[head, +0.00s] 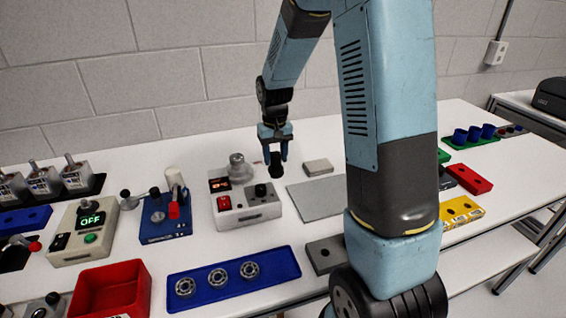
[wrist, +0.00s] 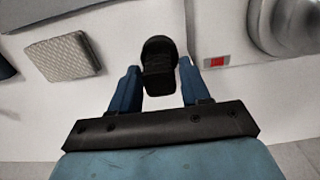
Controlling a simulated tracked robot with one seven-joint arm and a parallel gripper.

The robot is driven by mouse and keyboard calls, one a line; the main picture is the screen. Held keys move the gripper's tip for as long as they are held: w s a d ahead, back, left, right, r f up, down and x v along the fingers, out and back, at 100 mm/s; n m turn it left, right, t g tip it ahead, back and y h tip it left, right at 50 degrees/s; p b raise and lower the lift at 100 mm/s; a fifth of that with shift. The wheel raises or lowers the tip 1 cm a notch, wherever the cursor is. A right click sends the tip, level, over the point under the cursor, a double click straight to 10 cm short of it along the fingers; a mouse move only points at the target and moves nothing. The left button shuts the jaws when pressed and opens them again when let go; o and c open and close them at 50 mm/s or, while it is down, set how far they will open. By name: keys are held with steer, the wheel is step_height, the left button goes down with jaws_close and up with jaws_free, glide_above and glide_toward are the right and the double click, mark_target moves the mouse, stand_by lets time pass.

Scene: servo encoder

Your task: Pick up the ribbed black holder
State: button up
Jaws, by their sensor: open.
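A black piece, which looks like the black holder (wrist: 158,66), is between the two blue fingers of my gripper (wrist: 158,88) in the wrist view. A gap shows on each side of it; its ribs are too small to make out. In the head view the black piece (head: 276,168) shows at and just below the fingertips of my gripper (head: 276,155), which point down above the white table. My gripper is open, with its fingers around the piece but apart from it. Whether the piece touches the table is hard to tell.
A grey device with a red switch (head: 243,208) stands close at the left. A small beige block (head: 318,167) and a grey plate (head: 316,200) lie to the right. A blue tray with bearings (head: 232,278) and a red bin (head: 110,290) are at the front.

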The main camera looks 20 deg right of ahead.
steer(key=c, duration=0.7)
steer(key=shift+r, duration=0.1)
